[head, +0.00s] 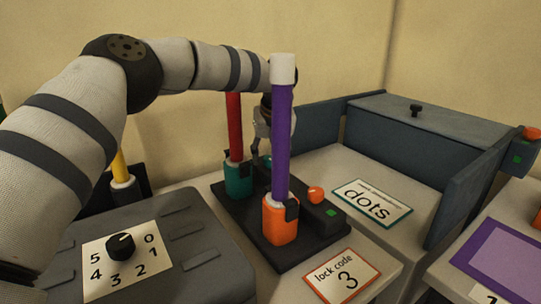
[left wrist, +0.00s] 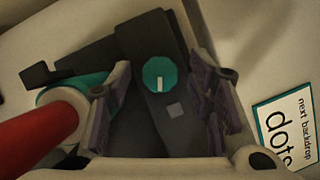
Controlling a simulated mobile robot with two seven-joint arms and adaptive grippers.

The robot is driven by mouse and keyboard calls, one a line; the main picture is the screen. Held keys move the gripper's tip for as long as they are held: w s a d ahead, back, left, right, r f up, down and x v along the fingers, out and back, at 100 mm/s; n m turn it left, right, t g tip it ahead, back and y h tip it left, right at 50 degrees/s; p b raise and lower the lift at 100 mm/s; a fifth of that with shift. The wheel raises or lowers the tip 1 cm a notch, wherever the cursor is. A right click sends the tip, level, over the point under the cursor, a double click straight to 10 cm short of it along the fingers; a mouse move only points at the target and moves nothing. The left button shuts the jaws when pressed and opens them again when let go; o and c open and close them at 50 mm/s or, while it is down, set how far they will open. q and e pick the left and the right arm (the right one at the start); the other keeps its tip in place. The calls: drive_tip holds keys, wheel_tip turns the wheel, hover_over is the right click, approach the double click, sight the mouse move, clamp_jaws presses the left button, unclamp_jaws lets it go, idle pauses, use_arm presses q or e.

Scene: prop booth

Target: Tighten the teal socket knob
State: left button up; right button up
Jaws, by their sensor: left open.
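The teal socket knob (left wrist: 160,75), a faceted disc with a white mark, sits on a dark block between my open left fingers (left wrist: 160,100) in the left wrist view. The fingers appear apart from it on both sides. In the head view my left gripper (head: 260,148) points down behind the purple rod (head: 281,140), which hides most of the knob. The teal socket (head: 238,181) holds an upright red rod (head: 234,125); the rod also shows in the left wrist view (left wrist: 40,140). A grey square (left wrist: 174,110) lies beside the knob. My right gripper is out of view.
The purple rod stands in an orange socket (head: 280,222) close in front of my gripper. An orange knob (head: 315,194) and green square (head: 331,212) are beside it. A "dots" card (head: 372,202), lock-code card (head: 342,276) and numbered dial (head: 121,246) are nearby.

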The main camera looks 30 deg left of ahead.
use_arm(q)
clamp_jaws()
drive_tip(key=shift+s+r+m+t+h+p, duration=0.25)
drive_tip(key=shift+r+m+h+p, duration=0.25)
drive_tip(key=shift+m, duration=0.5)
drive_tip(key=shift+w+a+f+m, duration=0.15)
drive_tip(key=shift+f+m, duration=0.1)
drive_tip(key=shift+m, duration=0.45)
drive_tip(key=shift+f+m+h, duration=0.2)
drive_tip(key=shift+m+h, duration=0.2)
drive_tip(key=shift+m, duration=0.3)
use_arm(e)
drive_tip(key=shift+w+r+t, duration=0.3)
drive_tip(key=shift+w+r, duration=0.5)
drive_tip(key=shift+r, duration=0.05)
use_arm(q)
unclamp_jaws()
